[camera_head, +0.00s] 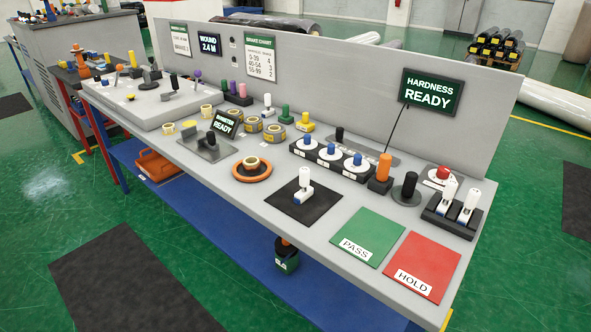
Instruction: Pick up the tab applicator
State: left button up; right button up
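No thing is readably labelled as the tab applicator, and I cannot tell for certain which one it is. A small white-handled tool with a blue part (304,192) stands on a black mat (320,208) at the middle front of the grey bench. Two similar white-handled tools (467,204) stand in a black holder (436,216) at the bench's right end. A dark green tool with an orange top (287,257) shows below the bench's front edge, partly hidden by it. Neither of my grippers is in view.
A green PASS mat (367,232) and red HOLD mat (424,258) lie right of the black mat. Orange (384,168) and black (410,182) upright handles stand behind the mats.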

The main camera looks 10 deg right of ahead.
aim_at(305, 191)
jog(key=z, duration=0.8)
jog(key=i+j+z, duration=0.15)
jog(key=j+z, duration=0.75)
jog(key=j, duration=0.25)
jog(key=j+z, duration=0.45)
jog(key=j, duration=0.2)
